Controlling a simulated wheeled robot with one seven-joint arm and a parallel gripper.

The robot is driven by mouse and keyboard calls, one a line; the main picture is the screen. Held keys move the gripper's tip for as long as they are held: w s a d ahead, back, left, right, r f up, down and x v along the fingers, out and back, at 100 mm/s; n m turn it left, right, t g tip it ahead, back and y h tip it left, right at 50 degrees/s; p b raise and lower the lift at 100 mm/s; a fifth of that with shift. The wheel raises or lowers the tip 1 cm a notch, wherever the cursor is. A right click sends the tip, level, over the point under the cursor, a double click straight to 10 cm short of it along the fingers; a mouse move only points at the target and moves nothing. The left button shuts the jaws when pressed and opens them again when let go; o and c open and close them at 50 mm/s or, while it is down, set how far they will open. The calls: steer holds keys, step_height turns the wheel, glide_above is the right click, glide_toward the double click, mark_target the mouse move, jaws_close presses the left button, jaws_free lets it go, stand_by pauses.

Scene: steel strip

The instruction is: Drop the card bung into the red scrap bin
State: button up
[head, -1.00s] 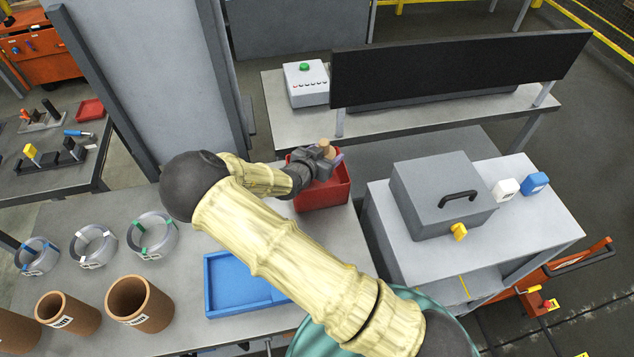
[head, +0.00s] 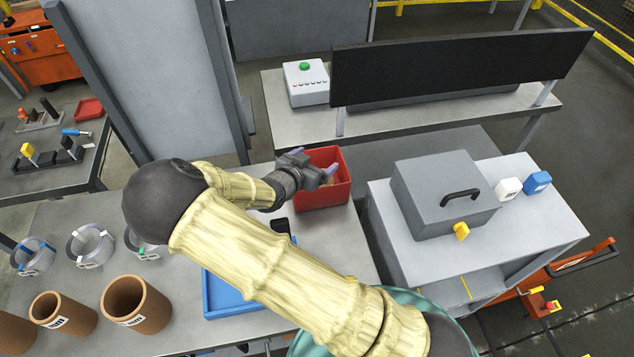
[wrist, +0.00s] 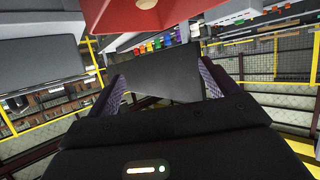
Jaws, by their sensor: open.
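The red scrap bin (head: 322,198) stands on the bench near its back right corner. My gripper (head: 313,162) is open above the bin's left side, its two purple-grey fingers spread apart. In the wrist view the space between the fingers (wrist: 160,80) holds no bung. The card bung (head: 325,182) shows as a small tan patch within the bin's opening, partly hidden by my gripper. In the wrist view a tan disc (wrist: 147,4) shows against the red bin (wrist: 143,18) at the top edge. I cannot tell whether the bung rests on the bin floor.
A blue tray (head: 222,297) lies on the bench, partly behind my arm. Brown tubes (head: 135,305) and ringed coils (head: 90,245) stand at the left. A grey box (head: 443,195) with a black handle sits on the cabinet to the right.

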steer(key=b+v, duration=0.1)
steer(key=v, duration=0.9)
steer(key=shift+s+a, duration=0.2)
steer(key=shift+s, duration=0.15)
steer(key=w+d+n+g+y, duration=0.1)
steer(key=d+n+g+y, duration=0.1)
steer(key=d+g+y, duration=0.35)
steer(key=s+d+r+n+g+y, duration=0.1)
steer(key=s+d+r+n, duration=0.1)
steer(key=s+d, duration=0.4)
steer(key=s+d+r+n+g, duration=0.2)
steer(key=s+d+r, duration=0.2)
steer(key=s+d, duration=0.2)
steer(key=shift+s+d+n+y, duration=0.3)
steer(key=shift+s+d+y, duration=0.05)
steer(key=shift+d, duration=0.9)
